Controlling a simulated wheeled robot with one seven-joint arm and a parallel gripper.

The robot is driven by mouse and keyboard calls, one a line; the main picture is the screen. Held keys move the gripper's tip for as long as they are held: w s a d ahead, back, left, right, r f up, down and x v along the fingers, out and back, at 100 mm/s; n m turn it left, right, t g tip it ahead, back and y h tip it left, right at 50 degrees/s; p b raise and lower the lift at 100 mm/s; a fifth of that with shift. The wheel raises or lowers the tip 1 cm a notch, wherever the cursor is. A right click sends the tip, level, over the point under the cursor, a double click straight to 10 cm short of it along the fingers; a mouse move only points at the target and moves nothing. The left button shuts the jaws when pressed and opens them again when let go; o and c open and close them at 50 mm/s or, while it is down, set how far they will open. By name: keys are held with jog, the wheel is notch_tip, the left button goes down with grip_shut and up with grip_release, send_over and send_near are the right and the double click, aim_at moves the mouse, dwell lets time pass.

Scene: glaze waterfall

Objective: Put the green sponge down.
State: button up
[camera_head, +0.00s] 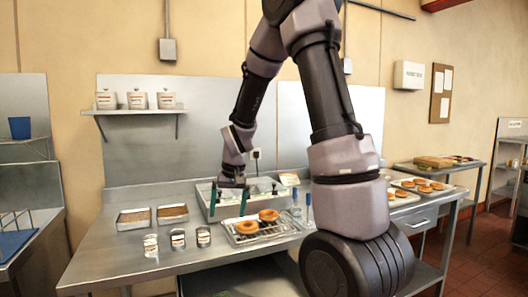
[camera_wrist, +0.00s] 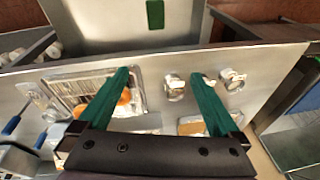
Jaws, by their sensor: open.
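My gripper (camera_head: 229,203) is over the steel counter (camera_head: 110,258), behind the rack tray of doughnuts. Its two green fingers are spread wide with nothing between them; they also show in the wrist view (camera_wrist: 160,95). A small green block (camera_wrist: 155,14), which looks like the green sponge, lies at the top of the wrist view. It rests on a flat grey surface (camera_wrist: 110,22) past the counter's edge, well apart from the fingers. I cannot make out the sponge in the head view.
A rack tray (camera_head: 286,230) holds two ring doughnuts (camera_head: 268,215). Several cans, one of them here (camera_head: 178,239), stand near the counter's front left. Two shallow trays (camera_head: 134,219) of brown crumbs lie behind them. Doughnut trays (camera_head: 405,198) are at right. Bare counter lies at front left.

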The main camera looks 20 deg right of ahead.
jog(key=s+d+r+m+t, duration=0.1)
jog(key=s+r+t, duration=0.1)
jog(key=s+r, duration=0.8)
jog(key=s+d+r+m+t+y, duration=0.1)
jog(key=s+d+r+t, duration=0.1)
jog(key=s+r, duration=0.8)
jog(key=shift+s+d+r+t, duration=0.25)
jog(key=shift+s+r+t, duration=0.15)
jog(key=shift+r, duration=0.3)
